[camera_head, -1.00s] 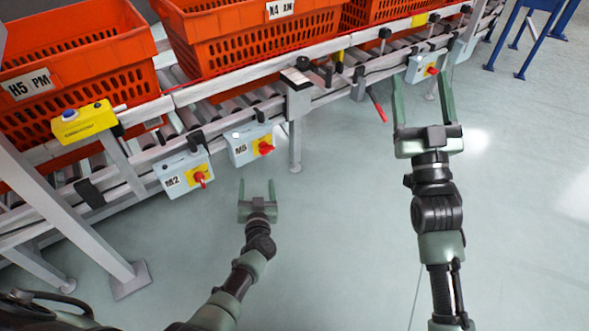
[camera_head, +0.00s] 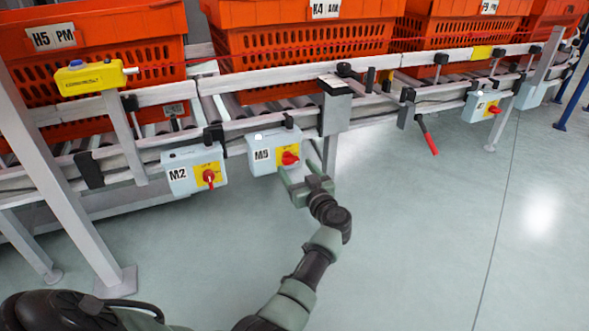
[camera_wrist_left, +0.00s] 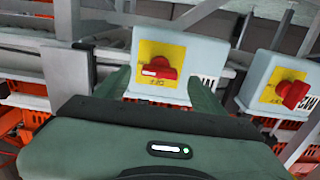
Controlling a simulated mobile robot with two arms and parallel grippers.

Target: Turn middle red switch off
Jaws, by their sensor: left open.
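The middle red switch (camera_head: 290,158) is a red rotary knob on a yellow plate, on a light grey box labelled M5 (camera_head: 262,155) on the conveyor's side rail. In the left wrist view the red knob (camera_wrist_left: 157,68) sits ahead between the finger tips, its handle lying roughly level with a white mark at its left end. My left gripper (camera_head: 296,172) is open, just in front of and below the knob, with nothing held. I cannot tell whether the fingers touch the knob. My right gripper is out of view.
The M2 box with its red switch (camera_head: 209,176) is to the left. Another switch box (camera_head: 483,106) is far right. A red-handled lever (camera_head: 429,140) hangs between. Orange totes (camera_head: 300,65) stand on the conveyor above. The floor in front is clear.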

